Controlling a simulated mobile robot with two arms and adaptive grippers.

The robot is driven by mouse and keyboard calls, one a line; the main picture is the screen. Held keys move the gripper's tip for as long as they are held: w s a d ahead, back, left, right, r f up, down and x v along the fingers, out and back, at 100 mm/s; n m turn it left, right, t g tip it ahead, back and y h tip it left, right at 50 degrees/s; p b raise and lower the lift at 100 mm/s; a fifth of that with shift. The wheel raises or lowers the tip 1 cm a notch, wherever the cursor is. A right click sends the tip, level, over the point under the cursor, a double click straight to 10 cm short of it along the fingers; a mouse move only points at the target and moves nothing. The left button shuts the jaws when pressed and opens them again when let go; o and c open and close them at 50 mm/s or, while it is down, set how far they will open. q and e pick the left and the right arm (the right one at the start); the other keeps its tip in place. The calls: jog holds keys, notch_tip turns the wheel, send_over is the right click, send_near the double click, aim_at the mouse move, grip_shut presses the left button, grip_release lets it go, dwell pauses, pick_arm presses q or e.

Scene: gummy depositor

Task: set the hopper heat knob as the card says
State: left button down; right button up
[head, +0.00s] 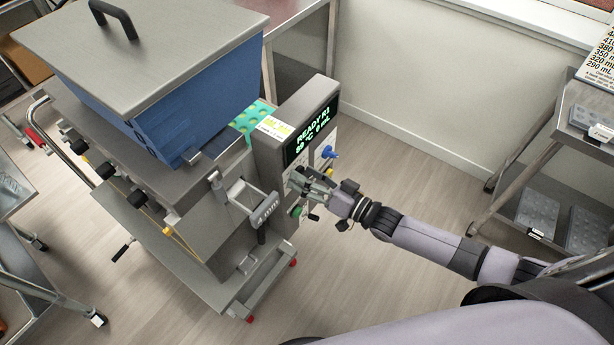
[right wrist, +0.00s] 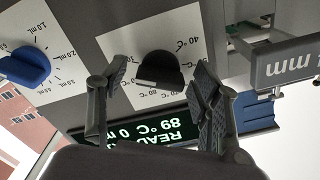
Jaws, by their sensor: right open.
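The black heat knob (right wrist: 160,70) sits on a white dial sheet (right wrist: 140,45) with degree marks, one reading 40°. My right gripper (right wrist: 156,95) is open, with one finger on each side of the knob; I cannot tell whether they touch it. In the head view my right gripper (head: 298,182) is at the front panel of the depositor and hides the knob. The display (head: 312,130) reads READY and, in the wrist view, about 89 °C and 0 mL. A small yellow and white card (head: 277,129) lies on top of the machine; its text is too small to read.
A blue knob (right wrist: 25,65) on an mL dial is close beside; it also shows in the head view (head: 329,152). A metal handle labelled mm (head: 262,204) juts out near my gripper. A blue hopper (head: 185,105) stands above. A rack (head: 580,120) is at right.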

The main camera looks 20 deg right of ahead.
jog(key=v, duration=1.2)
